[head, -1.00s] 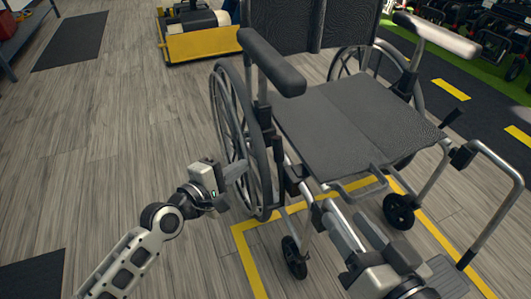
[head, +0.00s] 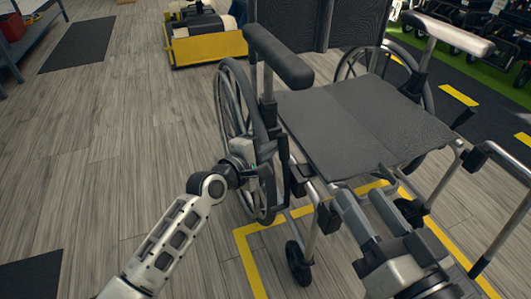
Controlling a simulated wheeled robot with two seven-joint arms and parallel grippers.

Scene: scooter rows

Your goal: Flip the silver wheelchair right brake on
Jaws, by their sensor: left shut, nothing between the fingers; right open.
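The silver wheelchair (head: 365,120) faces me, with a dark seat and backrest. Its right side is at the picture's left, where the large wheel (head: 232,100) and padded armrest (head: 278,55) show. A dark upright lever (head: 284,148), which looks like the right brake, stands just in front of that wheel. My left gripper (head: 266,150) is shut and empty beside the wheel's front edge, close to the lever. I cannot tell if they touch. My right gripper (head: 366,208) is open and empty, low in front of the seat.
A small front caster (head: 298,262) stands below the brake side. Yellow floor tape (head: 250,262) runs under the chair. A footrest frame (head: 505,215) sticks out at the right. A yellow machine (head: 207,47) stands behind.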

